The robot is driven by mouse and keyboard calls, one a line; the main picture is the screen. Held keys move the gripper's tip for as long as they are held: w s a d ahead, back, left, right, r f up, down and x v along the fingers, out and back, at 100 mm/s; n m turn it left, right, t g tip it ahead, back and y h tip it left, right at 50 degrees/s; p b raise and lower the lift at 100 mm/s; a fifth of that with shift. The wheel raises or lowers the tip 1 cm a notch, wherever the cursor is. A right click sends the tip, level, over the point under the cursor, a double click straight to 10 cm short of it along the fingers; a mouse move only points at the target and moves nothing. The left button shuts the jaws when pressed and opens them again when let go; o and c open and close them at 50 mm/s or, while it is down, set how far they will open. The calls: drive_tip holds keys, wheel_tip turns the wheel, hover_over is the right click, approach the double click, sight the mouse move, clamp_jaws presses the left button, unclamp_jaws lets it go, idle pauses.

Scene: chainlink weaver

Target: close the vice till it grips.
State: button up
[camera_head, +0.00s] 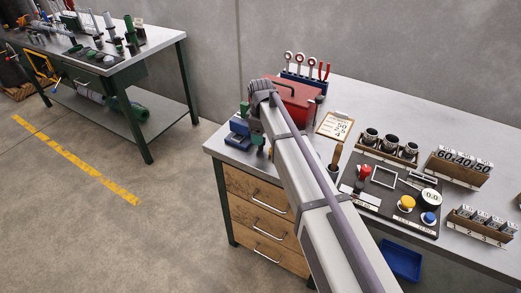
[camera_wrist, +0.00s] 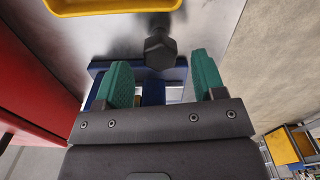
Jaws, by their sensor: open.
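The blue vice (camera_head: 238,128) stands at the left end of the workbench in the head view, partly hidden by my arm. The gap between the vice jaws is not clear.
A red toolbox (camera_head: 295,100) stands close by the vice and fills the left of the wrist view (camera_wrist: 35,65). A yellow tray-like thing (camera_wrist: 112,6) is at the top there. A clipboard (camera_head: 335,126) and a control panel (camera_head: 395,197) lie to the right on the bench.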

wheel_tip(320, 180, down, 3)
drive_tip(key=shift+r+b, duration=0.1)
drive_tip(key=shift+b, duration=0.55)
drive_tip(key=shift+r, duration=0.15)
drive_tip(key=c, duration=0.9)
